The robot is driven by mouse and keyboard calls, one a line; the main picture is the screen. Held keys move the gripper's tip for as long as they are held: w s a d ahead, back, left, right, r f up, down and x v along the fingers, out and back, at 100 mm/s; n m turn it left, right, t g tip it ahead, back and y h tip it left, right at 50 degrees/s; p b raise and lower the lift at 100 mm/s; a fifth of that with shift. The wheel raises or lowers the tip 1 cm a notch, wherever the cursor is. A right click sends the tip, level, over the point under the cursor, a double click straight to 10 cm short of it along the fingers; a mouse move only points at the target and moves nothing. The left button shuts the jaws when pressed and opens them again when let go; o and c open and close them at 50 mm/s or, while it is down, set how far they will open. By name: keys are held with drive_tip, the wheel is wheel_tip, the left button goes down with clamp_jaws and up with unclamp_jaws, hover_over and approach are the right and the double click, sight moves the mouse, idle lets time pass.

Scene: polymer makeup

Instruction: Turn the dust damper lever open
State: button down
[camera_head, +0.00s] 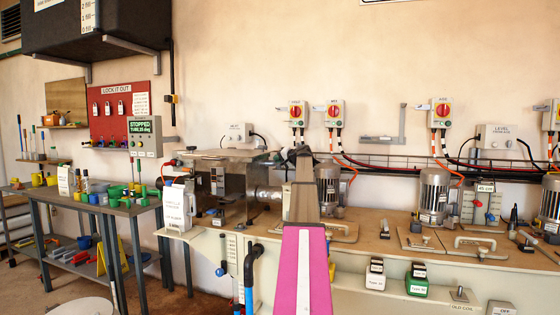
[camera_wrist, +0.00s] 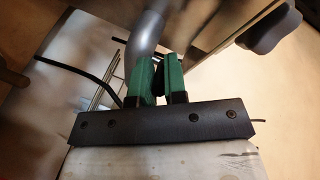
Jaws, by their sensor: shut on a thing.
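In the wrist view my gripper (camera_wrist: 157,75) has two green fingers closed on a dark, narrow piece (camera_wrist: 157,84), which appears to be the damper lever's grip. Most of it is hidden between the fingers. A thick grey bent tube (camera_wrist: 146,38) rises just beyond the left finger; I cannot tell whether it joins the lever. In the head view my pink and grey arm reaches over the bench and hides the lever and my gripper's fingertips. A silver duct (camera_head: 268,194) runs from the metal machine box (camera_head: 232,187) towards the arm.
The wooden bench (camera_head: 375,238) holds motors, including one motor (camera_head: 434,193) right of my arm. Switch boxes and orange cables line the wall behind. A dark rounded knob (camera_wrist: 270,30) is at the wrist view's upper right. A side table (camera_head: 115,209) with small parts stands at left.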

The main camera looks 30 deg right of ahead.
drive_tip(key=shift+w+a+m+t+h, duration=0.1)
drive_tip(key=shift+a+m+h, duration=0.2)
drive_tip(key=shift+m+h, duration=0.6)
drive_tip(key=shift+a+m+t+h, duration=0.1)
drive_tip(key=shift+a+m+h, duration=0.15)
drive_tip(key=shift+m+h, duration=0.65)
drive_tip(key=shift+w+a+m+t+h, duration=0.1)
drive_tip(key=shift+a+m+h, duration=0.3)
drive_tip(key=shift+h, duration=0.9)
drive_tip(key=shift+d, duration=0.1)
drive_tip(key=c, duration=1.2)
unclamp_jaws()
drive_tip(key=shift+o, duration=0.2)
drive_tip(key=shift+d, duration=0.1)
